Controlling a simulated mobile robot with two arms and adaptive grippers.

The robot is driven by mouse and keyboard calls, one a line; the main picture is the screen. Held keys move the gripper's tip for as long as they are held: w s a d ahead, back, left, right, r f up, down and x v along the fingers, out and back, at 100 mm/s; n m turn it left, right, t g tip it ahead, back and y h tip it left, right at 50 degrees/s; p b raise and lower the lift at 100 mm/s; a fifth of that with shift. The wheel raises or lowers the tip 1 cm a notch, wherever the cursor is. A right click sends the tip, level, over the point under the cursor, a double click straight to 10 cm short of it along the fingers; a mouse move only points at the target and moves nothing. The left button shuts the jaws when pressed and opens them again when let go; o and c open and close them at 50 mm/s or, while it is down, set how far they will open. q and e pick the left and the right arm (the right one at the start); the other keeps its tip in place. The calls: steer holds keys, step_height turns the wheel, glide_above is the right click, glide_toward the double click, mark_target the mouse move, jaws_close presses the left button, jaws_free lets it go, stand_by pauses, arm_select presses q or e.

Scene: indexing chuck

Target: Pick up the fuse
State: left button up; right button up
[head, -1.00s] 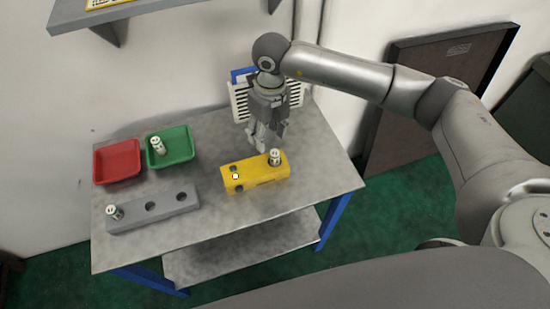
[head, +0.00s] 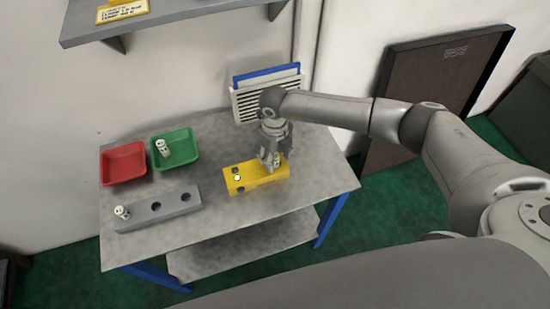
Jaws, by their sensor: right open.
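A white fuse (head: 277,161) stands upright in the right end of the yellow block (head: 245,184), mostly hidden by my gripper. My right gripper (head: 274,163) is open, pointing down, with its fingers on either side of that fuse; I cannot tell whether they touch it. A second fuse (head: 162,149) leans in the green tray (head: 190,146). A third fuse (head: 121,213) stands at the left end of the grey block (head: 171,211). My left gripper is not in view.
The metal table (head: 225,215) holds a red tray (head: 123,166) at the left. A slatted white panel with a blue part (head: 255,100) stands at the back, behind my right arm. A shelf (head: 165,15) hangs on the wall. The table front is clear.

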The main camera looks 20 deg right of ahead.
steer(key=shift+f, duration=0.2)
jaws_close()
steer(key=shift+r, duration=0.2)
